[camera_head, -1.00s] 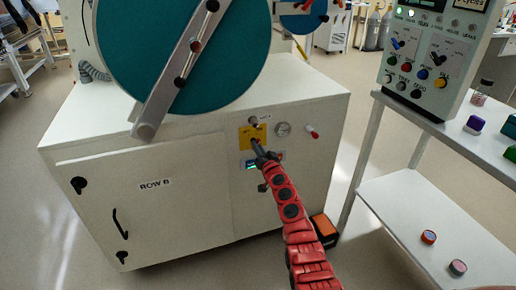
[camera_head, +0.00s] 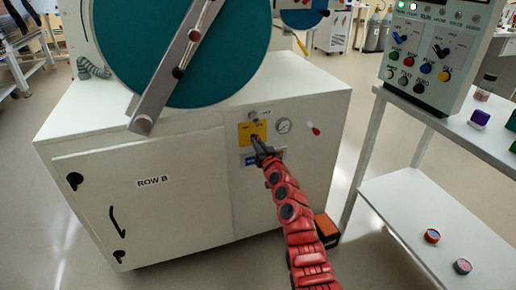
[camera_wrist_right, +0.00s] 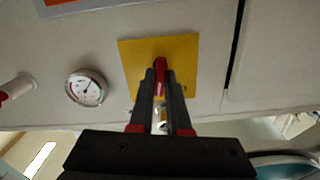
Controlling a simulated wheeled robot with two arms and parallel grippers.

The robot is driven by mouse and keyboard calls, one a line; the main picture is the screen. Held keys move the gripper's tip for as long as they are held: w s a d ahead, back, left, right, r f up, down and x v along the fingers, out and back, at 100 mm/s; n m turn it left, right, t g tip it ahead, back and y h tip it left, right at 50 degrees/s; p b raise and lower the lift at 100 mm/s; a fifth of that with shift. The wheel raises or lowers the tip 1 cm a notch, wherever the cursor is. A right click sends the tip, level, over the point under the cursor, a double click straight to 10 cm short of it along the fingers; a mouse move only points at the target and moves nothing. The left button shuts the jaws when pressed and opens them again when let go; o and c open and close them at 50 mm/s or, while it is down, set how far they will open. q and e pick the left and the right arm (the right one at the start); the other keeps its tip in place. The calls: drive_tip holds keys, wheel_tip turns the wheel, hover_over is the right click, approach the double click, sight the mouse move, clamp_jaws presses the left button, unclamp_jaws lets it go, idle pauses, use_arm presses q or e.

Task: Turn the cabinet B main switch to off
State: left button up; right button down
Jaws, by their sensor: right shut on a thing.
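The main switch on the cabinet marked ROW B (camera_head: 182,192) sits on a yellow plate (camera_head: 243,132) on the front panel. In the right wrist view the yellow plate (camera_wrist_right: 134,54) carries a red switch handle (camera_wrist_right: 160,66), which points about straight up in that picture. My right gripper (camera_head: 257,141) reaches the plate, and in the right wrist view its fingers (camera_wrist_right: 161,82) are shut on the red handle. In the head view the gripper hides most of the handle, so its marked position cannot be read. My left gripper is not in view.
A pressure gauge (camera_head: 284,126) and a red-tipped knob (camera_head: 314,129) are right of the plate. A white shelf (camera_head: 400,200) with a control box (camera_head: 432,95) stands at the right. An orange-topped box (camera_head: 326,228) is on the floor beside the cabinet.

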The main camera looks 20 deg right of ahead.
drive_tip(key=shift+f+n+b, duration=0.1)
drive_tip(key=shift+n+b, duration=0.8)
drive_tip(key=shift+n, duration=0.1)
drive_tip(key=c, duration=0.9)
unclamp_jaws()
drive_tip(key=shift+s, duration=0.15)
drive_tip(key=shift+s+d+p, duration=0.15)
drive_tip(key=shift+s+p, duration=1.1)
drive_tip(key=shift+s, duration=3.05)
drive_tip(key=shift+s+d+p, duration=0.15)
drive_tip(key=shift+s+p, duration=1.05)
drive_tip(key=shift+s, duration=3.1)
